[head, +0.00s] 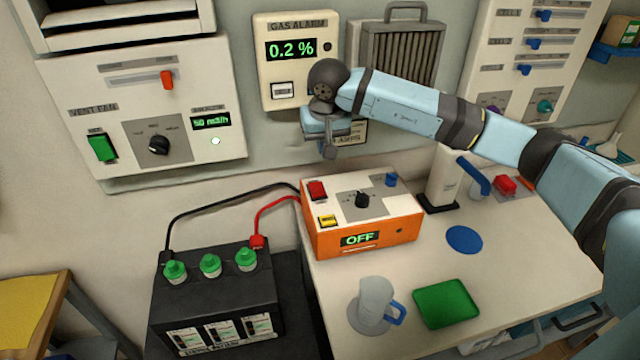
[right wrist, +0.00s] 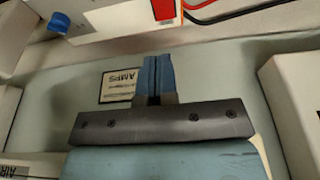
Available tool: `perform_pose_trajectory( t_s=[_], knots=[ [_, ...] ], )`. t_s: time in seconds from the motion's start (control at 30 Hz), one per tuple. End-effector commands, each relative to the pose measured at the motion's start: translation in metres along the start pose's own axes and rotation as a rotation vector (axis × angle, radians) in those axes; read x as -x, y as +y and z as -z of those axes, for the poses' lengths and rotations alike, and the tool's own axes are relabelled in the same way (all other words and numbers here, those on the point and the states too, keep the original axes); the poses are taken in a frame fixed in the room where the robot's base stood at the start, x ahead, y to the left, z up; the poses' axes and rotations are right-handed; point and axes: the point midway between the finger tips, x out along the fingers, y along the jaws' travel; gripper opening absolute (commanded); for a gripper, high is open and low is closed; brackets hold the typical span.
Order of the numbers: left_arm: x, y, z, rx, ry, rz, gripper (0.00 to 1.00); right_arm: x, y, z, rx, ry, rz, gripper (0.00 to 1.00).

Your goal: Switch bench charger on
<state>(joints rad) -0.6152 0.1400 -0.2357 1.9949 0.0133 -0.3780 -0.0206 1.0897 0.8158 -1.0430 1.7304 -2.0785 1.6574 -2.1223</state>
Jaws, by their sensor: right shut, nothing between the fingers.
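The bench charger (head: 375,238) is an orange box with a pale top, standing on the bench. Its display (head: 359,239) reads OFF in green. On its top are a red switch (head: 317,189), a yellow button (head: 327,221), a black dial (head: 362,200) and a blue knob (head: 391,180). My right gripper (head: 327,151) is shut and empty, above and behind the charger near the wall, apart from it. In the right wrist view its closed fingers (right wrist: 153,78) show in front of the wall. The blue knob (right wrist: 57,23) appears at that view's upper left. My left gripper is out of view.
A black battery (head: 215,300) with green caps stands left of the charger, joined by black and red cables (head: 262,218). The gas alarm (head: 293,75) and vent fan panel (head: 110,125) are on the wall.

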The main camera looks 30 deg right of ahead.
Motion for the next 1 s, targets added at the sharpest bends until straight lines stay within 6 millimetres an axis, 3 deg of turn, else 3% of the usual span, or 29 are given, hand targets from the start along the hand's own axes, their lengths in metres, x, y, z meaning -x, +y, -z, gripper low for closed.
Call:
perform_pose_trajectory(
  t_s=[0.17, 0.33, 0.77, 1.0],
  knots=[
    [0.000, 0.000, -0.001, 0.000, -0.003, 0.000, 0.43, -0.001, -0.001, 0.000, -0.001, -0.001, 0.002, 0.00],
    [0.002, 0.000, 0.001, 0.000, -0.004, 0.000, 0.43, -0.015, -0.001, -0.001, -0.001, -0.004, 0.003, 0.00],
    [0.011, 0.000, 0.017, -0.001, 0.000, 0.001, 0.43, -0.103, -0.001, -0.002, -0.003, -0.007, 0.002, 0.00],
    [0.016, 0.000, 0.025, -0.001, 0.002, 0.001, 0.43, -0.131, -0.001, -0.013, -0.001, -0.004, 0.003, 0.00]
  ],
)
